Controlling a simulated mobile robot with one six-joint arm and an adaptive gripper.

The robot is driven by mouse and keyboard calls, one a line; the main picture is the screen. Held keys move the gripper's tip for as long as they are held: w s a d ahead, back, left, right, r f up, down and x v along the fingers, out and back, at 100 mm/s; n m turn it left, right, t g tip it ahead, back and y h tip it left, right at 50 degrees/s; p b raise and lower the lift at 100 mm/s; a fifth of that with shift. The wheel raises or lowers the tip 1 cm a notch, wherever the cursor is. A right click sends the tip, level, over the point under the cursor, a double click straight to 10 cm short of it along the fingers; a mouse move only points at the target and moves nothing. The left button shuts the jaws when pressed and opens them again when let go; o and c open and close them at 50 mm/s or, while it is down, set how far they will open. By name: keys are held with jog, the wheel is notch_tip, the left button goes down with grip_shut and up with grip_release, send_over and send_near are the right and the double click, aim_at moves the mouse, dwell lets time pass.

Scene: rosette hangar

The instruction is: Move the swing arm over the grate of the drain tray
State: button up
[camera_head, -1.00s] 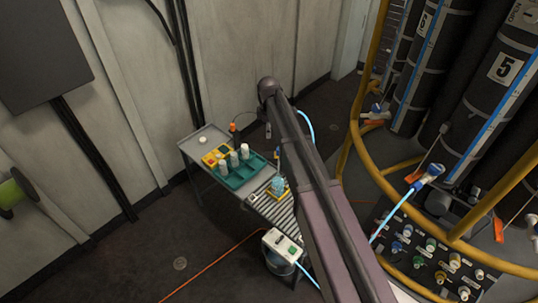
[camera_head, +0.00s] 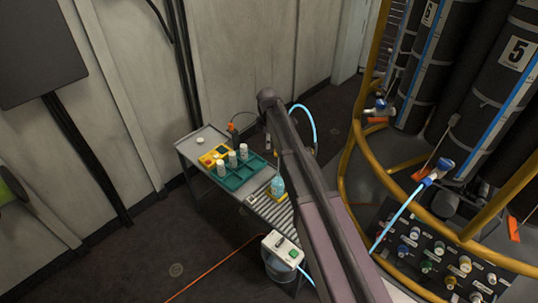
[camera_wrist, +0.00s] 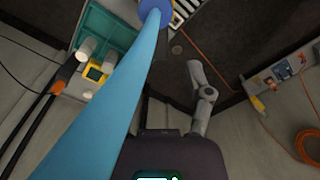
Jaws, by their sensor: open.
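The drain tray's slatted grate (camera_head: 270,209) forms the right part of a narrow grey bench in the head view. A blue bottle (camera_head: 277,187) stands over its far part, by a yellow piece. I cannot clearly pick out the swing arm. A dark post with an orange band (camera_head: 232,128) rises behind the bench; a dark rod with an orange band (camera_wrist: 58,88) shows at left in the wrist view. My gripper (camera_wrist: 163,68) is open and appears empty. One grey finger shows; a blue hose crosses close to the camera and hides the other side. My arm hides much of the gripper in the head view.
A teal rack (camera_head: 238,171) with white bottles and a yellow tray (camera_head: 211,156) occupy the bench's left part. A white control box (camera_head: 282,249) is at the near end. A yellow rail (camera_head: 345,165) and black cylinders stand right. Floor at left is clear except an orange cable.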

aim_at(268, 151)
jog(key=shift+f+b, duration=2.4)
jog(key=shift+f, duration=0.25)
grip_shut()
jog(key=shift+d, duration=0.15)
jog(key=shift+s, duration=0.1)
